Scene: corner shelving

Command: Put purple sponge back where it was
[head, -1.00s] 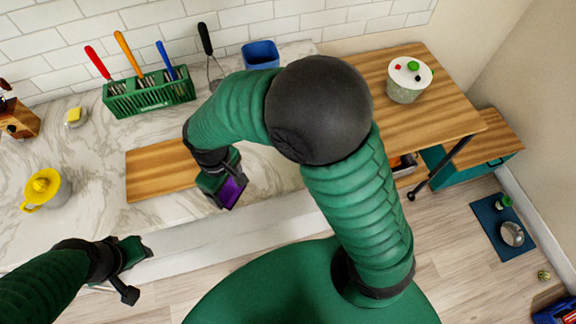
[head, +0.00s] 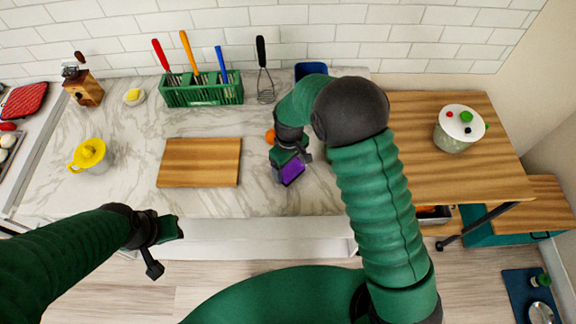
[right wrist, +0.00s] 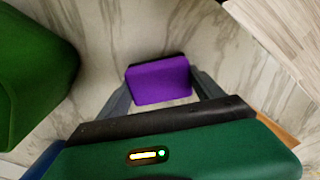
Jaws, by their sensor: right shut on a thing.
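The purple sponge (head: 292,172) is in my right gripper (head: 288,166), over the marble counter to the right of the wooden cutting board (head: 200,162). In the right wrist view the purple sponge (right wrist: 159,82) sits between the two fingers of my right gripper (right wrist: 160,88), with a dark layer along its far edge. My left gripper (head: 160,243) is empty in front of the counter's front edge, at lower left; its two fingers stand apart.
A green rack (head: 202,92) with utensils, a whisk (head: 264,85) and a blue container (head: 311,69) stand along the wall. The counter right of the board is mostly clear.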

